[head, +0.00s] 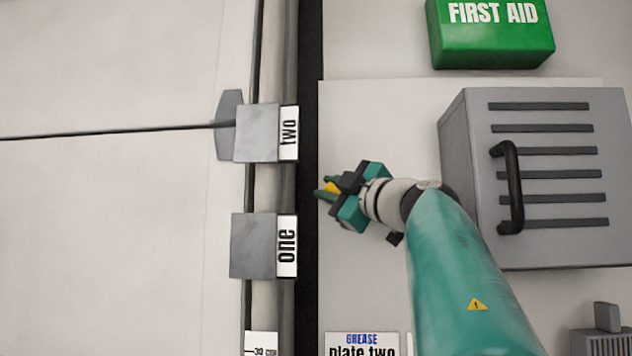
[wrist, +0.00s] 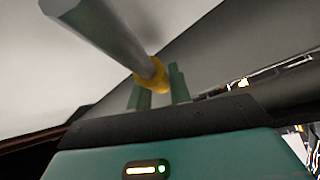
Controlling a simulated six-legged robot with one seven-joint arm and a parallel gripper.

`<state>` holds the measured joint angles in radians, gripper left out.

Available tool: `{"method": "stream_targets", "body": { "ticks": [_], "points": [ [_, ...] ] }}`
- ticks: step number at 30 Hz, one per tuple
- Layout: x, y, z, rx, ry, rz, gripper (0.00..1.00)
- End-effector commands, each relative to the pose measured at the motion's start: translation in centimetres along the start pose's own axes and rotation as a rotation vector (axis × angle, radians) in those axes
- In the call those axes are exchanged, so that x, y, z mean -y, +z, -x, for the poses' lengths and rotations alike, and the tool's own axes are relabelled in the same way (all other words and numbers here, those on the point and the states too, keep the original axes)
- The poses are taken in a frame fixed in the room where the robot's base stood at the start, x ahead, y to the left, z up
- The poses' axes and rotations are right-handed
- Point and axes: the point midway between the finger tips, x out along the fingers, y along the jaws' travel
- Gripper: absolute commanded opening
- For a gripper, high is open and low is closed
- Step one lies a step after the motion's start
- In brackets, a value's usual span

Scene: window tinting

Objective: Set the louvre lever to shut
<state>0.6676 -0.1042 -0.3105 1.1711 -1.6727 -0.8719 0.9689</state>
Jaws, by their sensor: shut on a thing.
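My gripper (head: 328,190) is right of the grey blocks in the head view, in front of the pale panel beside the dark vertical gap. Its green fingers (wrist: 161,90) are shut on the yellow end of a grey rod (wrist: 108,30) in the wrist view, which looks like the louvre lever. In the head view only a small yellow patch (head: 332,187) shows between the fingers; the rest of the rod cannot be made out there. No open or shut marking for the lever is readable.
Grey blocks labelled "two" (head: 256,133) and "one" (head: 254,246) are at the left. A grey slatted box (head: 560,248) with a black handle (head: 513,190) is right of my arm. A green first aid box (head: 490,48) is above. A "GREASE plate two" label (head: 362,340) is below.

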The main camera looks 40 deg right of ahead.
Motion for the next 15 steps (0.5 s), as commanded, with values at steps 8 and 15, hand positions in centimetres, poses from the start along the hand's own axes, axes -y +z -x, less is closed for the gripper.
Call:
{"method": "stream_targets", "body": {
  "ticks": [8,15],
  "points": [
    [0.75,0.49,-0.24,0.016,-0.040,0.035,0.00],
    [0.87,0.58,-0.26,0.018,-0.044,0.038,0.00]
  ]
}}
